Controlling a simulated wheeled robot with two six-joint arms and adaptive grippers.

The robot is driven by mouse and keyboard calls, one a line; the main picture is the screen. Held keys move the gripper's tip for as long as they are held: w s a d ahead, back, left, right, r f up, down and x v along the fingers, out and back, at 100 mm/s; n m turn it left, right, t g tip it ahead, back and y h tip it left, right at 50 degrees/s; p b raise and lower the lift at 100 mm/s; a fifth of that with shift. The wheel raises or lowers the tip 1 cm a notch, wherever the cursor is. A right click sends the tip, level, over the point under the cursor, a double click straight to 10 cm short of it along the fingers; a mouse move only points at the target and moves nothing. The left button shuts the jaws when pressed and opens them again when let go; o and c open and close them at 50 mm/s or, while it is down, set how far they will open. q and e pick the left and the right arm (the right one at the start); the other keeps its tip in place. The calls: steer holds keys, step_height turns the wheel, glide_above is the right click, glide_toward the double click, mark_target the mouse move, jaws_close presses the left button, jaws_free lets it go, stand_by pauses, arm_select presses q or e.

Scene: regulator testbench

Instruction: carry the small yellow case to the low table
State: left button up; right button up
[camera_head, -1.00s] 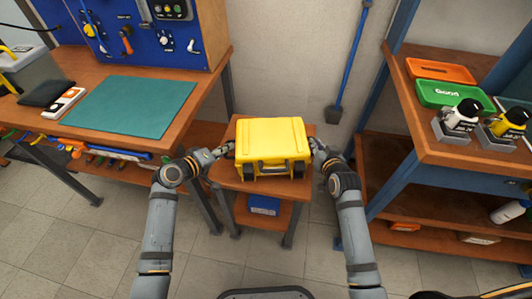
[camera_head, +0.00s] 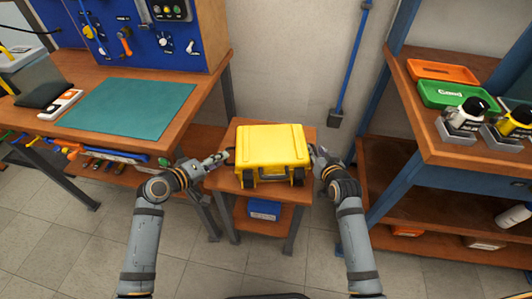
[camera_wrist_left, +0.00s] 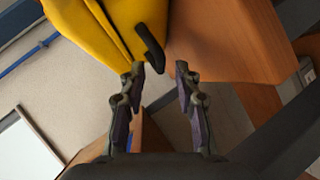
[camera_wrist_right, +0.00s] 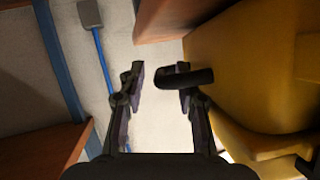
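The yellow case (camera_head: 271,143) sits flat on the top of the small low wooden table (camera_head: 226,181), its front handle facing me. My left gripper (camera_head: 226,156) is beside the case's left side. My right gripper (camera_head: 318,152) is close at the case's right side. In the right wrist view its fingers (camera_wrist_right: 162,80) are apart, with another black side handle (camera_wrist_right: 188,77) reaching between them. Whether it touches a finger is unclear.
A workbench with a green mat (camera_head: 136,107) stands at left, and a shelf unit with an orange tray (camera_head: 443,71) and a green tray (camera_head: 452,95) at right. A blue box (camera_head: 264,209) sits on the low table's lower shelf. The floor in front is clear.

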arm_select(q)
steer(key=v, duration=0.8)
steer(key=shift+s+a, duration=0.1)
arm_select(e)
steer(key=a+v, duration=0.1)
steer(key=v, duration=1.1)
steer(key=shift+d, duration=0.45)
steer(key=shift+s, duration=0.1)
